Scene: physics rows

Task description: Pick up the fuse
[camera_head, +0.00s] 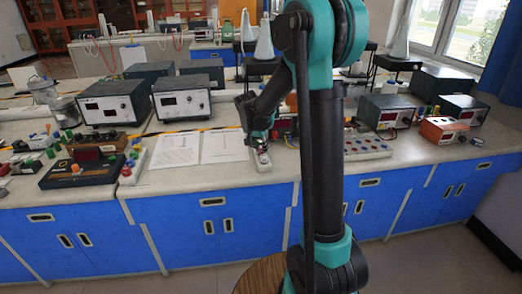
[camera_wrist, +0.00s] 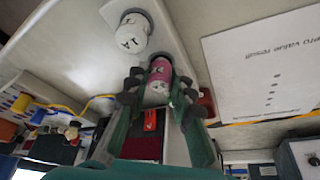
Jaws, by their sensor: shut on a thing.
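My gripper (camera_wrist: 159,84) is shut on a small pink cylinder with a pale end, which I take as the fuse (camera_wrist: 159,70). The dark fingertips press on it from both sides in the wrist view. A white cylinder marked "1A" (camera_wrist: 132,34) stands beside it, apart from the fingers, on a pale narrow strip (camera_wrist: 178,48). In the head view my gripper (camera_head: 260,147) is low over the front part of the bench, right of the paper sheets. The fuse is too small to make out there. I cannot tell whether it still touches the strip.
Paper sheets (camera_head: 223,146) lie left of my gripper on the bench (camera_head: 190,178). Metered instrument boxes (camera_head: 181,98) stand behind to the left, others (camera_head: 387,112) to the right. A black board with parts (camera_head: 82,171) is at the front left.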

